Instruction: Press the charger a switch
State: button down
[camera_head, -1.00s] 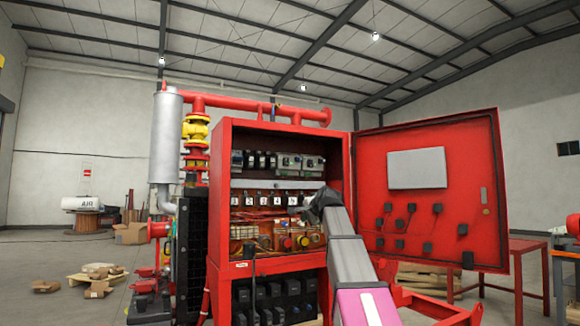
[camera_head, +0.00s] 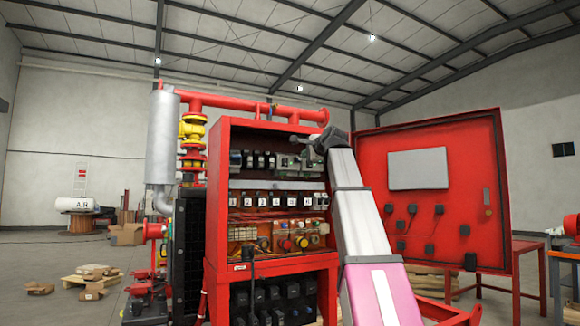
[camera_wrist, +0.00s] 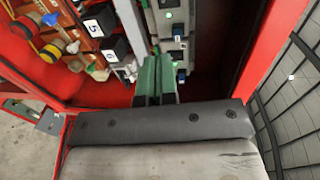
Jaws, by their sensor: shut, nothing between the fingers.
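Grey units with small green lights sit on the top row of the open red cabinet (camera_head: 222,200), at its right end, partly behind my gripper; they also show in the wrist view (camera_wrist: 172,17). No label for charger A is readable. Dark blue-black switches sit on these units, one of them (camera_wrist: 177,41) in the wrist view. My gripper (camera_head: 296,139) is at the cabinet's upper right opening, in front of the top row. Its two green fingers (camera_wrist: 155,72) are shut and empty, pointing at the grey units. I cannot tell whether they touch.
The open red door (camera_head: 440,215) stands to the right of my arm. The cabinet's right side wall (camera_wrist: 262,60) is close to the gripper.

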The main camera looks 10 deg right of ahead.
aim_at(288, 166)
jog(key=x, duration=1.3)
jog(key=shift+w, duration=0.1)
jog(key=shift+w+a+f, duration=0.1)
jog(key=shift+w+a, duration=0.05)
jog(key=shift+w, duration=0.25)
jog(key=shift+w+f+t, duration=0.1)
jog(key=shift+w+t, duration=0.1)
jog(key=shift+t, duration=0.1)
jog(key=shift+s, duration=0.1)
